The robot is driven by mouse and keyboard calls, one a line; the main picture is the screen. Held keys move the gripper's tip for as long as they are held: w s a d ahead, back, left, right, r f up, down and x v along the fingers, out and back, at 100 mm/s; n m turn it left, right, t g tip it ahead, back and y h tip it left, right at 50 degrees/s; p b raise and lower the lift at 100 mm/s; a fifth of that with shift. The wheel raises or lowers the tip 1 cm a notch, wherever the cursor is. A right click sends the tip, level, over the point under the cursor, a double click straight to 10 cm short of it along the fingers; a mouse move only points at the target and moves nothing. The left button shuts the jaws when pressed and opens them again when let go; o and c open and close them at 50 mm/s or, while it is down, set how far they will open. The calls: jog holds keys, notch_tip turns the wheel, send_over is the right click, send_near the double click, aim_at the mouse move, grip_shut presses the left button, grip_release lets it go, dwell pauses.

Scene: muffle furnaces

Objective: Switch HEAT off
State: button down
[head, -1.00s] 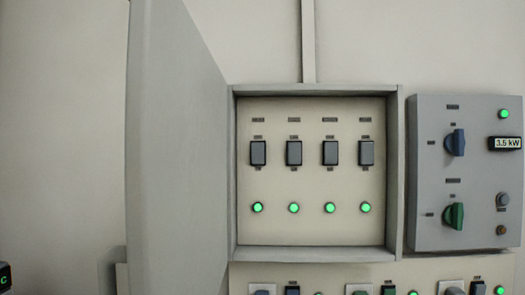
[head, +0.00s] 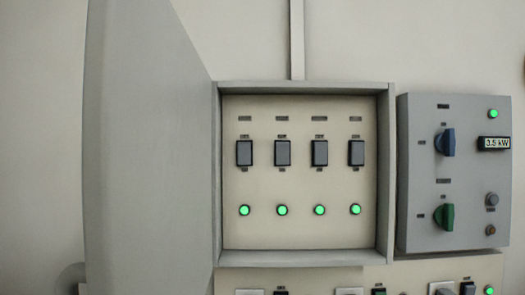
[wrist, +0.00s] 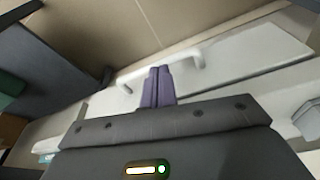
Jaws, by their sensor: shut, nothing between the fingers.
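An open wall cabinet in the head view holds a beige panel (head: 300,180) with a row of several dark rocker switches, among them the leftmost switch (head: 244,153) and the rightmost switch (head: 356,152). A lit green lamp (head: 244,210) sits below each switch. The labels are too small to read, so I cannot tell which one is HEAT. To the right, a grey control box (head: 420,225) carries a blue knob (head: 445,142), a green knob (head: 443,216) and a 3.5 kW display (head: 494,143). My gripper (wrist: 159,72) shows only in the wrist view, its purple fingers shut and empty.
The cabinet's grey door (head: 145,150) stands wide open on the left. A lower panel (head: 320,278) with more switches and lamps runs below. In the wrist view, a white handle (wrist: 190,58) on a pale surface lies behind my fingertips; contact cannot be told.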

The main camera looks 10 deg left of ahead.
jog(key=w+r+n+t+p, duration=0.1)
jog(key=w+r+n+p, duration=0.1)
jog(key=r+p, duration=1.7)
jog(key=w+r+n+t+p, duration=0.1)
jog(key=w+r+p, duration=0.1)
jog(key=r+p, duration=1.65)
jog(key=w+a+r+n+t+y+p, duration=0.2)
jog(key=w+a+r+n+t+y, duration=0.4)
jog(key=w+a+r+n, duration=0.6)
jog(key=s+a+r+n+y, duration=0.2)
jog(key=a+r+n+y, duration=0.2)
jog(key=n, duration=0.4)
jog(key=s+a+r+n+y, duration=0.2)
jog(key=a+r+n+y, duration=0.2)
jog(key=a+n+y, duration=0.2)
jog(key=shift+s+a+r+n+g, duration=0.15)
jog(key=shift+s+a+n+g, duration=0.25)
jog(key=shift+a+n, duration=0.6)
jog(key=shift+w, duration=0.15)
